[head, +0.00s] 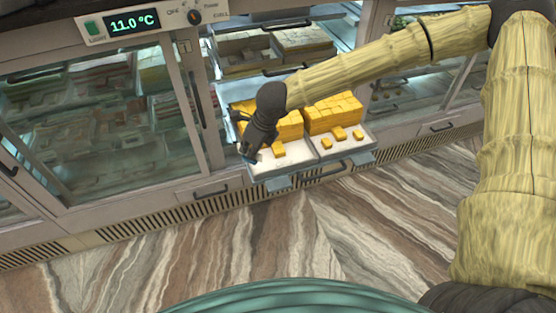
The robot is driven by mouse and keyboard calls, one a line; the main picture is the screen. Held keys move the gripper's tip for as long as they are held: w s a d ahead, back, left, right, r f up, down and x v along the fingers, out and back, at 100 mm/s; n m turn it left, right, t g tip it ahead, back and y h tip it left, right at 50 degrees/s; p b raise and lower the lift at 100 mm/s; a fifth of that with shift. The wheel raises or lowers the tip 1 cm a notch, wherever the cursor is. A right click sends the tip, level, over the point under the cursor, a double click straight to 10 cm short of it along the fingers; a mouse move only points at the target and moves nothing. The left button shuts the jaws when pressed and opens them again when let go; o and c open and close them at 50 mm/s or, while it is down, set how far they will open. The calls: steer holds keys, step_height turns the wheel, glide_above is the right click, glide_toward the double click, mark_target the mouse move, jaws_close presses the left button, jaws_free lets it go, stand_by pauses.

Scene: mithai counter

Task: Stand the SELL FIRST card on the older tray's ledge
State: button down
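Two white trays of yellow sweet blocks stick out of the open display case, side by side: the left tray (285,168) and the right tray (350,147). Each has stacked blocks at the back, a few loose pieces in front and a grey-blue front ledge. I cannot tell which tray is older. My gripper (251,152) is dark and points down at the left tray's front left corner, covering part of its edge. Its fingers are too small and dark to show whether they are open or shut. I cannot make out the SELL FIRST card.
A glass door (90,130) with a metal frame covers the case on the left. A temperature display (132,26) reading 11.0 °C and a dial (195,17) sit above. More trays (303,38) lie behind. The striped floor (240,240) in front is clear.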

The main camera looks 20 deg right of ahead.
steer(key=m+b, duration=0.1)
steer(key=m, duration=0.1)
steer(key=d+f+m+h+b, duration=0.1)
steer(key=m, duration=0.1)
steer(key=f+m+t+h+b, duration=0.1)
steer(key=m, duration=0.1)
steer(key=shift+w+d+f+m, duration=0.1)
steer(key=shift+d+f+m, duration=0.1)
steer(key=shift+d+m, duration=0.15)
steer(key=m+h+b, duration=0.1)
steer(key=d+f+m, duration=0.1)
steer(key=m, duration=0.1)
steer(key=m+h+b, duration=0.1)
steer(key=m, duration=0.1)
steer(key=shift+w+d+f+m+h+b, duration=0.1)
steer(key=shift+d+f+m+h+b, duration=0.2)
steer(key=shift+d+f+b, duration=0.1)
steer(key=shift+d+f+m+g+h+b, duration=0.5)
steer(key=shift+d+f+m+g+b, duration=0.25)
steer(key=shift+f+m+b, duration=1.3)
steer(key=shift+d+f+m+g+h+b, duration=0.5)
steer(key=shift+d+f+m+b, duration=0.4)
steer(key=shift+f+m+b, duration=1.1)
steer(key=shift+d+f+m+g+h+b, duration=0.5)
steer(key=shift+d+f+m+g+b, duration=0.25)
steer(key=shift+f+m+b, duration=1.3)
steer(key=shift+r+m+p, duration=0.25)
steer(key=shift+m+p, duration=0.1)
steer(key=shift+p, duration=0.2)
